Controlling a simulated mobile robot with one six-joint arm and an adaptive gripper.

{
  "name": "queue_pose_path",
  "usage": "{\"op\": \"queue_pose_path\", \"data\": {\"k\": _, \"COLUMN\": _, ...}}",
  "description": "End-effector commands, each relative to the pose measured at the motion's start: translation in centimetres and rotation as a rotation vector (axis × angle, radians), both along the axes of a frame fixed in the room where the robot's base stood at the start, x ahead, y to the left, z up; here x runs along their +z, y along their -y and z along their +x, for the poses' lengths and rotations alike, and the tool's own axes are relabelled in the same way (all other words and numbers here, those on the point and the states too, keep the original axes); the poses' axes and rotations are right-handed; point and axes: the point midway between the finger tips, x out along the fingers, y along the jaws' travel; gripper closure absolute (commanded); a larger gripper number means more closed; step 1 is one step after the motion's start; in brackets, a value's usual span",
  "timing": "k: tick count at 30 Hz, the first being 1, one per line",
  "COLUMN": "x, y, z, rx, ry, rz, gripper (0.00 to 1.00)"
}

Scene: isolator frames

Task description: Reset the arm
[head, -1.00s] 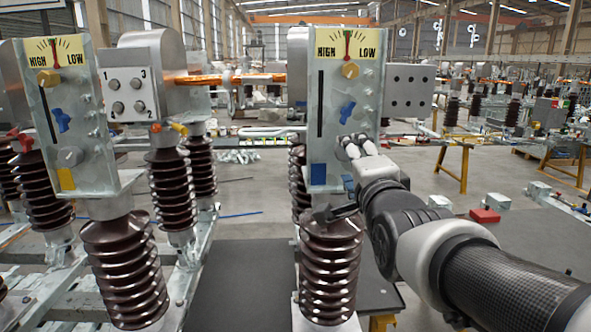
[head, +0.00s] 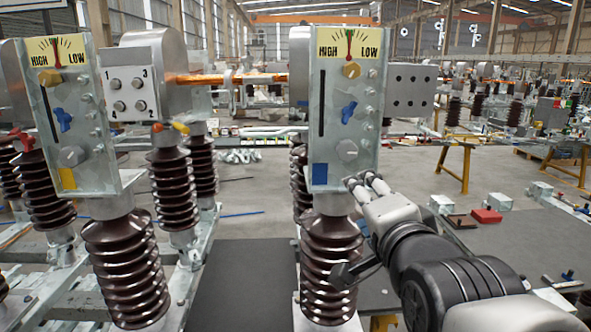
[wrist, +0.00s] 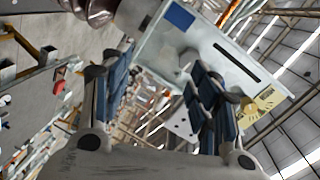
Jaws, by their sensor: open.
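My gripper (head: 366,184) is open and empty in the head view, at the lower right corner of the right-hand control panel (head: 338,165). That panel has a HIGH/LOW dial, a brass knob, a blue handle, a grey knob and a blue square. It stands on a brown ribbed insulator (head: 331,265), and my arm is in front of and right of it. In the wrist view my two fingers (wrist: 160,95) are spread apart, with the panel (wrist: 200,50) tilted beyond them. I cannot tell whether a fingertip touches the panel.
A second HIGH/LOW panel (head: 75,140) stands at the left on its own insulator. A box numbered 1 to 4 (head: 131,93) is beside it. A grey table (head: 520,240) at the right holds a red block (head: 486,216) and small metal parts. Yellow trestles (head: 455,165) stand behind.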

Motion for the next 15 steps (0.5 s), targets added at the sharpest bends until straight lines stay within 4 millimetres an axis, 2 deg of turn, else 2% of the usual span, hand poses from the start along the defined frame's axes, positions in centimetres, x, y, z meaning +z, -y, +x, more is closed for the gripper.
{"op": "queue_pose_path", "data": {"k": 3, "x": -5.9, "y": 0.0, "z": -3.7, "rx": 0.074, "ry": -0.232, "rz": -0.270, "gripper": 0.44}}
{"op": "queue_pose_path", "data": {"k": 5, "x": -9.0, "y": 0.0, "z": -6.3, "rx": 0.148, "ry": -0.361, "rz": -0.420, "gripper": 0.44}}
{"op": "queue_pose_path", "data": {"k": 6, "x": -11.1, "y": 0.0, "z": -8.2, "rx": 0.207, "ry": -0.445, "rz": -0.513, "gripper": 0.44}}
{"op": "queue_pose_path", "data": {"k": 9, "x": -15.3, "y": 0.0, "z": -13.0, "rx": 0.381, "ry": -0.625, "rz": -0.716, "gripper": 0.44}}
{"op": "queue_pose_path", "data": {"k": 12, "x": -18.3, "y": -0.1, "z": -17.3, "rx": 0.553, "ry": -0.752, "rz": -0.860, "gripper": 0.44}}
{"op": "queue_pose_path", "data": {"k": 15, "x": -20.0, "y": -0.1, "z": -20.4, "rx": 0.688, "ry": -0.828, "rz": -0.946, "gripper": 0.44}}
